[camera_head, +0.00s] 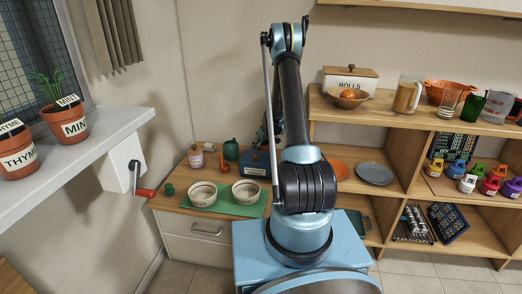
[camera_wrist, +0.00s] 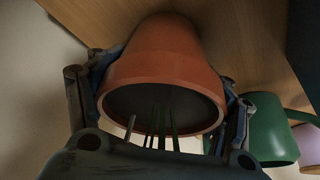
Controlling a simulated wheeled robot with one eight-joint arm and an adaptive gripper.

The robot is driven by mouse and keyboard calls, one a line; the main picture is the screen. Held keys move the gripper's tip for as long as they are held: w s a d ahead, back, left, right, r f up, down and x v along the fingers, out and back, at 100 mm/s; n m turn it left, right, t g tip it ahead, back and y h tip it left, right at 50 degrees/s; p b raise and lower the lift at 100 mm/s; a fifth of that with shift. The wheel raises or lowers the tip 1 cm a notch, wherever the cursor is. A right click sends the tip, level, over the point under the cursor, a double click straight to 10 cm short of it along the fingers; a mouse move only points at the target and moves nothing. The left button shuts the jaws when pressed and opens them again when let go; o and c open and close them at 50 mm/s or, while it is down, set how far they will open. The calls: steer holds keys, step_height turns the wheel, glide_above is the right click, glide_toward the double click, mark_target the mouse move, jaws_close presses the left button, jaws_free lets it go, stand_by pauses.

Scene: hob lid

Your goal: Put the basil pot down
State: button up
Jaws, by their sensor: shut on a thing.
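A terracotta pot (camera_wrist: 165,58), taken to be the basil pot, fills the middle of the wrist view. Its open rim with dark soil faces the camera, and a few thin green stems cross it. No label shows on it. My gripper (camera_wrist: 166,92) has a finger on each side of the pot and is shut on it. A wooden surface (camera_wrist: 245,35) lies beyond the pot; I cannot tell whether the pot touches it. In the head view my arm hides the gripper and the held pot.
In the head view, two bowls (camera_head: 203,194) (camera_head: 246,192) stand on a green mat (camera_head: 222,208) on the low cabinet. Mint (camera_head: 75,125) and thyme (camera_head: 18,157) pots stand on the sill (camera_head: 85,150).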

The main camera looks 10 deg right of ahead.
steer(key=o, duration=1.4)
